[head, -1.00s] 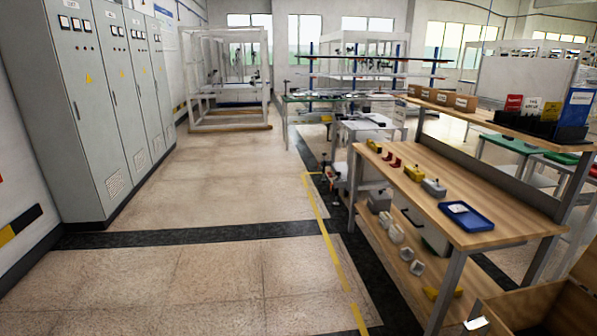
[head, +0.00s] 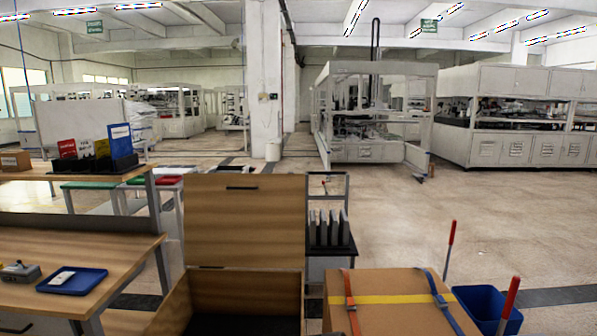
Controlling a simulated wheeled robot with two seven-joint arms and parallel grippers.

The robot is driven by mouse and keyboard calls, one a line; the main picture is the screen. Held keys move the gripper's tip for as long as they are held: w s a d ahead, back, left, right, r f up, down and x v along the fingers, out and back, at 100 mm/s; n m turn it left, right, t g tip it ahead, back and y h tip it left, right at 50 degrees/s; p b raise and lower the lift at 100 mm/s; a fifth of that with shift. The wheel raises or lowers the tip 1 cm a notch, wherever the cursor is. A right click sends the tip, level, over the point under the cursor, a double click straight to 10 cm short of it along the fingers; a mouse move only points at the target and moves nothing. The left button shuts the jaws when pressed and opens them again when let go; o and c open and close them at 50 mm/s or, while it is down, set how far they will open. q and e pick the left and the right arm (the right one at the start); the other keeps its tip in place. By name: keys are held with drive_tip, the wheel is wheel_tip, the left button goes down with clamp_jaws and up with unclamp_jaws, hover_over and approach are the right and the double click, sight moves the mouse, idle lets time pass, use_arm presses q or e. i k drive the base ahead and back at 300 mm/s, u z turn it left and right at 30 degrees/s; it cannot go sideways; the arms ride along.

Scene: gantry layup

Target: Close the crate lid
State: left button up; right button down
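A wooden crate (head: 171,310) stands at the bottom of the head view, left of centre. Its lid (head: 235,222) is up, standing nearly upright at the crate's far side, with a dark slot near its top edge. The part of the crate's dark inside that shows looks empty; its near part is cut off by the frame. Neither of my grippers shows in the view.
A workbench (head: 110,262) with a blue tray (head: 72,281) stands left of the crate. A strapped cardboard box (head: 390,290) is close on the right, with a blue bin (head: 485,308) beyond it. Open floor (head: 500,230) lies further right.

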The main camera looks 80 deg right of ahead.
sight(230, 219)
drive_tip(key=z, duration=1.45)
